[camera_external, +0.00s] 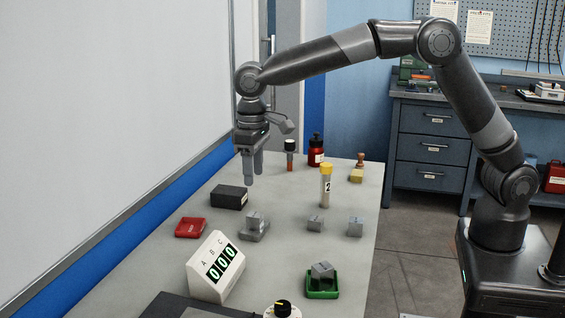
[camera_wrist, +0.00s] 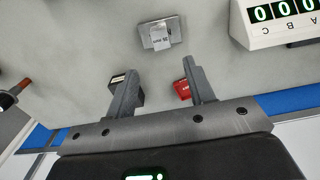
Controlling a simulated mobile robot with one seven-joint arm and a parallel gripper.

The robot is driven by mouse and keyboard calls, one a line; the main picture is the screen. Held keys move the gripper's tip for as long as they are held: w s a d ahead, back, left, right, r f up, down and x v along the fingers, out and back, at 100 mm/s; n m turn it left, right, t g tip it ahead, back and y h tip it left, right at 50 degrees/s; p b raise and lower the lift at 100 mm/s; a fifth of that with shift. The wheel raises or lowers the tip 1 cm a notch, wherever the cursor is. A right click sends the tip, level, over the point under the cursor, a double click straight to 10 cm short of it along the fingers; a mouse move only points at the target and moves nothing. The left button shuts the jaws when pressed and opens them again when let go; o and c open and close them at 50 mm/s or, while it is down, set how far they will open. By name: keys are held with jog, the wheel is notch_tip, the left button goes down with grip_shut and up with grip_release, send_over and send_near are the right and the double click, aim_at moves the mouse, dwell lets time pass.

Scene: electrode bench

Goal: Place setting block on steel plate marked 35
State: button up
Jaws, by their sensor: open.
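My gripper (camera_external: 253,180) is open and empty, hanging fingers-down above the far left part of the bench. In the wrist view its two fingers (camera_wrist: 160,70) are spread apart with bare bench between them. A small grey block (camera_external: 254,217) sits on a flat grey plate (camera_external: 250,236), which also shows beyond the fingers in the wrist view (camera_wrist: 147,42). The markings are too small to read; I cannot tell which is the setting block.
A black box (camera_external: 230,197) and a red case (camera_external: 190,228) lie near the gripper. A white display (camera_external: 216,267) reading 000 stands in front. A yellow-capped tube marked 2 (camera_external: 326,186) stands upright. A white wall borders the left.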

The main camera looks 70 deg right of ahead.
jog(key=s+d+r+t, duration=0.1)
jog(key=s+d+r, duration=0.5)
jog(key=s, duration=0.3)
jog(key=s+d+r+t, duration=0.2)
jog(key=s+d+r, duration=0.45)
jog(key=s, duration=0.25)
jog(key=s+d+f+t, duration=0.1)
jog(key=s+d+f, duration=0.1)
jog(key=s, duration=0.8)
jog(key=s+d+f+t, duration=0.1)
jog(key=s+d, duration=0.3)
jog(key=s, duration=0.6)
jog(key=shift+s+d+f+t, duration=0.15)
jog(key=shift+d+f+t, duration=0.15)
jog(key=shift+f, duration=0.15)
